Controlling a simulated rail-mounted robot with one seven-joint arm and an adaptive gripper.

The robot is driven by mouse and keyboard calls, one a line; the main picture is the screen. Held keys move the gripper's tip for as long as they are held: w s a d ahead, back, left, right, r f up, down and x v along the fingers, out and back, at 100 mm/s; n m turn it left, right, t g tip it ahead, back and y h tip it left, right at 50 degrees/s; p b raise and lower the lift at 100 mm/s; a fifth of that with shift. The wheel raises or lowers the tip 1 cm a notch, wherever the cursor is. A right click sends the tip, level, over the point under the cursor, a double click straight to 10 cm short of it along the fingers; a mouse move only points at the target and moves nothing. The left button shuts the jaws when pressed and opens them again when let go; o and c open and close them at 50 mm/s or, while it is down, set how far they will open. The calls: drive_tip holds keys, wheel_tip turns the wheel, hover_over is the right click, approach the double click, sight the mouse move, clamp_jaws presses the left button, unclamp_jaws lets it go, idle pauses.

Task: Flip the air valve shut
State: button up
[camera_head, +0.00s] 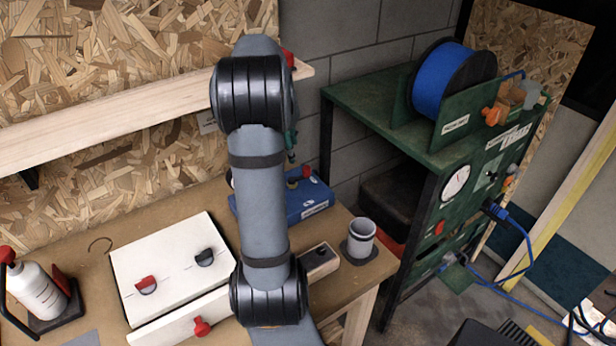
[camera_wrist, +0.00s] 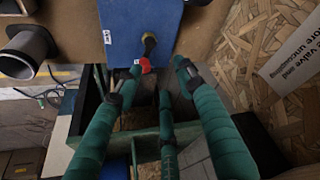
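No label in view reads as the air valve. A blue box (camera_head: 280,203) on the bench, partly behind my arm, carries a yellow and black knob (camera_head: 293,184) and a small red part (camera_head: 306,172). In the wrist view the blue box (camera_wrist: 140,22) is at the top, with the knob (camera_wrist: 149,46) and red part (camera_wrist: 145,66) at its edge. My gripper (camera_wrist: 155,80) has green fingers spread apart and empty, its tips near the red part. In the head view my arm hides most of it. A white panel (camera_head: 175,240) has red (camera_head: 146,286) and black (camera_head: 205,257) turn handles.
A grey cup (camera_head: 360,238) stands at the bench's right end. A green cabinet (camera_head: 455,140) with a blue reel (camera_head: 445,80) stands right of it. A wooden shelf (camera_head: 120,110) crosses the wall. A red-capped bottle (camera_head: 37,292) is at left.

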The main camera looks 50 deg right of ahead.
sight(306, 168)
drive_tip(key=d+f+m, duration=0.1)
drive_tip(key=f, duration=0.2)
drive_tip(key=s+d+f+m, duration=0.1)
drive_tip(key=d+f, duration=0.1)
drive_tip(key=f, duration=0.1)
drive_tip(key=s+d+f+m, duration=0.1)
drive_tip(key=d+f, duration=0.1)
drive_tip(key=f, duration=0.1)
drive_tip(key=shift+s+d+f+m+g+h+b, duration=0.1)
drive_tip(key=shift+d+f+m+g+h+b, duration=0.1)
drive_tip(key=shift+d+m+g+h+b, duration=0.15)
drive_tip(key=shift+a, duration=0.1)
drive_tip(key=shift+c, duration=1.4)
clamp_jaws()
